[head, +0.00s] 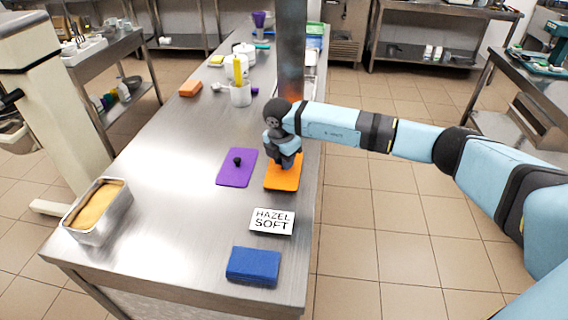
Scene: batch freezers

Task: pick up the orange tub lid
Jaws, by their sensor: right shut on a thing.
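The orange tub lid (283,181) lies flat near the right edge of the steel table, as far as I can see. My right gripper (287,163) reaches down over it from above and is shut on it, with the fingers at the lid's middle. The grip point itself is hidden by the fingers. A purple lid (232,175) with a black knob lies just left of the orange one. My left gripper does not show.
On the steel table (180,220), a sign reading HAZEL SOFT (273,221) and a blue sponge or cloth (253,265) lie nearer. A metal pan of tan stuff (97,211) stands at left. A white container (241,95) and a dark column (291,50) stand farther back.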

